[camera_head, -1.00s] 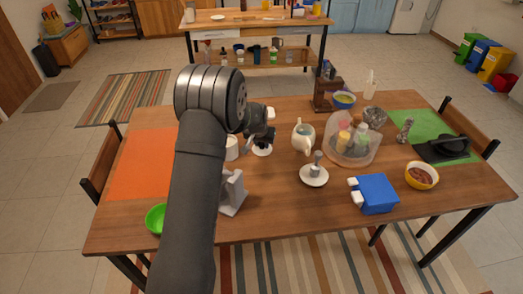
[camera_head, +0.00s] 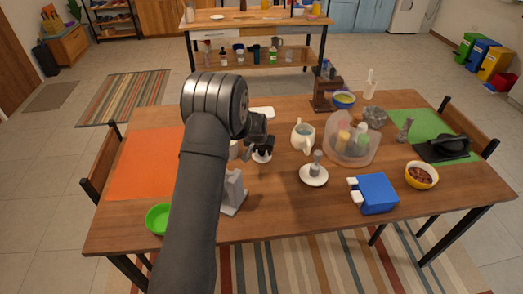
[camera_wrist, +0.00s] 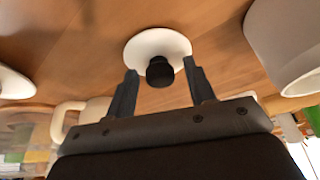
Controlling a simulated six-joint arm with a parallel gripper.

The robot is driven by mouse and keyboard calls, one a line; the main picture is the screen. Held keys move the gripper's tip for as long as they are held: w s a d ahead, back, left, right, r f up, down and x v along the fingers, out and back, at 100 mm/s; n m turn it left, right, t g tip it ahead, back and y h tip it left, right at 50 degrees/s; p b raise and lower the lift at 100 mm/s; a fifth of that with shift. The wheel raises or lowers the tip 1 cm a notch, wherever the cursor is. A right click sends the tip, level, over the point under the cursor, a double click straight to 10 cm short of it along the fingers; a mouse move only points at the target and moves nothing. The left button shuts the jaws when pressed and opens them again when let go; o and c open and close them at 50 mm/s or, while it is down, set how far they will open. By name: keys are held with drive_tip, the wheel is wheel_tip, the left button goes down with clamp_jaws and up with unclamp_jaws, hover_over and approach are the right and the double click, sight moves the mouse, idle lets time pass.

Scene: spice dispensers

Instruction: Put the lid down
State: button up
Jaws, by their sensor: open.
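The lid (camera_head: 261,157) is a white disc with a black knob. It lies on the wooden table, just right of my arm in the head view. The wrist view shows the lid (camera_wrist: 140,49) flat on the wood, knob towards me. My gripper (camera_wrist: 159,70) is open, with one finger on each side of the knob in that view. Whether the fingers touch it I cannot tell. In the head view my gripper (camera_head: 262,150) is partly hidden by my wrist and covers part of the lid.
A white cup (camera_head: 234,150) stands close left of the lid, partly behind my arm; it looms at right in the wrist view (camera_wrist: 285,40). A cream pitcher (camera_head: 302,137) stands to the right. A grey stand (camera_head: 234,190) is nearer, and a white saucer (camera_head: 313,181) lies front right.

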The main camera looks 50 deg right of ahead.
drive_tip(key=v, duration=1.2)
drive_tip(key=shift+r, duration=0.15)
drive_tip(key=x, duration=1.2)
drive_tip(key=shift+d+r, duration=0.1)
drive_tip(key=shift+r, duration=1.15)
drive_tip(key=shift+f, duration=0.1)
